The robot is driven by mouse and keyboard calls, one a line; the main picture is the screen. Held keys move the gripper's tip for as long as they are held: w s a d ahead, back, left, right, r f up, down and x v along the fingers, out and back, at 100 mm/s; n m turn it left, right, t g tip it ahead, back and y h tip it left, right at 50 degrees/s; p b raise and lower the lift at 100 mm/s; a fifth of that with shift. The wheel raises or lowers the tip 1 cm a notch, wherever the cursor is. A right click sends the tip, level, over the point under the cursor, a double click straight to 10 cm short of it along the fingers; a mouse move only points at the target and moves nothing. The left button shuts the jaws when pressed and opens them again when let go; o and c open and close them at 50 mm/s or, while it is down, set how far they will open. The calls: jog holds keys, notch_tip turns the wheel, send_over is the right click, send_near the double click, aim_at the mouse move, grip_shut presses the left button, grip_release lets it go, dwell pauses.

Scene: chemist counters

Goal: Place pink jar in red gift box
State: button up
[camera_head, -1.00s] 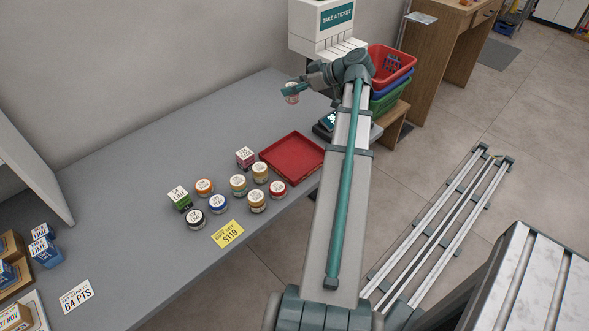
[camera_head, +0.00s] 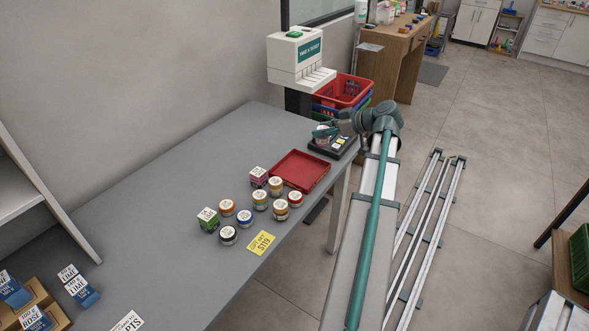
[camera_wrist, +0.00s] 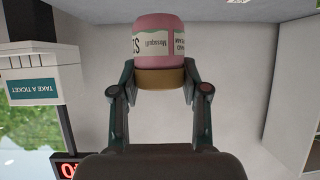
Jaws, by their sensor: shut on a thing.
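The pink jar (camera_wrist: 158,42) has a gold lid and a printed white label; in the wrist view it appears with the lid toward my gripper. My gripper (camera_wrist: 160,82) is shut on it, one finger on each side. In the head view, my gripper (camera_head: 325,131) holds the jar (camera_head: 321,138) near the far end of the counter, by a dark device. A shallow, open red box (camera_head: 301,170) lies on the counter in front and to the left of my gripper. It looks empty.
A yellow price card (camera_head: 261,242) lies near the edge. A ticket dispenser (camera_head: 301,65) and the dark device (camera_head: 333,146) are behind the box.

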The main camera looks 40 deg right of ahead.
jog(key=w+a+f+p, duration=0.1)
jog(key=w+a+f, duration=0.1)
jog(key=a+f, duration=0.1)
jog(key=w+a+f+p, duration=0.1)
jog(key=w+a+f, duration=0.2)
jog(key=w+a+f+p, duration=0.1)
jog(key=w+a+f, duration=0.1)
jog(key=a+f, duration=0.1)
jog(key=shift+w+a, duration=0.2)
jog(key=shift+w, duration=0.1)
notch_tip(320, 180, down, 2)
jog(key=shift+w+a+f+p, duration=0.15)
jog(key=shift+p, duration=0.35)
jog(key=shift+f, duration=0.5)
jog(key=shift+f, duration=0.25)
jog(key=o, duration=1.2)
jog(key=shift+r, duration=0.1)
